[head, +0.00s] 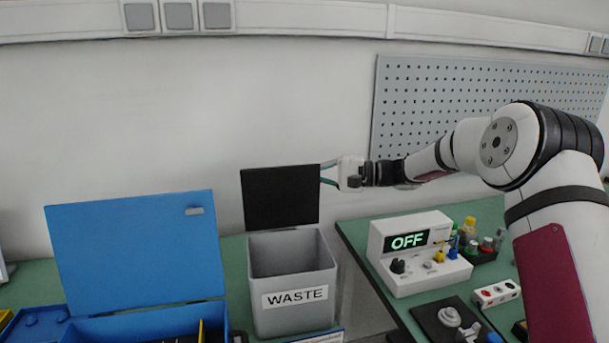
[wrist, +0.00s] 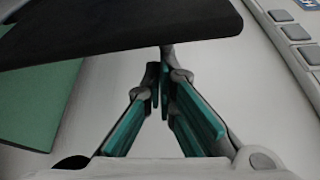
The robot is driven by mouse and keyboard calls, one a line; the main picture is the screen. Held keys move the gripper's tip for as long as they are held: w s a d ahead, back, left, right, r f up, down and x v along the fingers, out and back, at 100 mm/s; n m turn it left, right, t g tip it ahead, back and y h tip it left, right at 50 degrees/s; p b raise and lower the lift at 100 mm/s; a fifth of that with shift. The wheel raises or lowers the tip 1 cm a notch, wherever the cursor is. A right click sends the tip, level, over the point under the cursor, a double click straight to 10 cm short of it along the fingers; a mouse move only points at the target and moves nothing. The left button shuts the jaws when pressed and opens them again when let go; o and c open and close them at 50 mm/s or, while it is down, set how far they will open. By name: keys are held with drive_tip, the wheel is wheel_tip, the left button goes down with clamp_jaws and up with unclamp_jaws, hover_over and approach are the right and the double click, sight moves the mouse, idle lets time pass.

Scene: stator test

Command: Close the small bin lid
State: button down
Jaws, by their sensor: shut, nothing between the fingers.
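The small grey bin (head: 292,285) labelled WASTE stands on the green table. Its black lid (head: 281,198) is open and stands upright at the bin's back edge. My gripper (head: 323,172) is at the lid's upper right edge in the head view. In the wrist view the gripper (wrist: 162,85) is shut with nothing between its fingers. The dark lid (wrist: 120,25) spans the top of the wrist view, close to the fingertips. I cannot tell whether the fingers touch the lid.
A blue box (head: 140,250) with its lid raised stands left of the bin. A grey device reading OFF (head: 415,255) stands on the right table, with small coloured parts beyond it. A perforated board (head: 480,95) is behind my arm. A gap separates the two tables.

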sight(294, 177)
drive_tip(key=s+n, duration=0.2)
drive_tip(key=s+d+r+n+y+b, duration=0.1)
drive_tip(key=s+n, duration=0.1)
drive_tip(key=s+d+n+y, duration=0.1)
drive_tip(key=s+n, duration=0.1)
drive_tip(key=s, duration=0.1)
drive_tip(key=shift+s+r+n+b, duration=0.1)
drive_tip(key=shift+r+n+b, duration=0.05)
drive_tip(key=shift+n+b, duration=0.2)
drive_tip(key=s+d+f+n+g+y+b, duration=0.2)
drive_tip(key=s+f+n+g+b, duration=0.2)
drive_tip(key=s+n, duration=0.5)
drive_tip(key=shift+s+f+n+b, duration=0.15)
drive_tip(key=shift+f+n+b, duration=1.05)
drive_tip(key=shift+n, duration=0.25)
drive_tip(key=shift+r, duration=0.15)
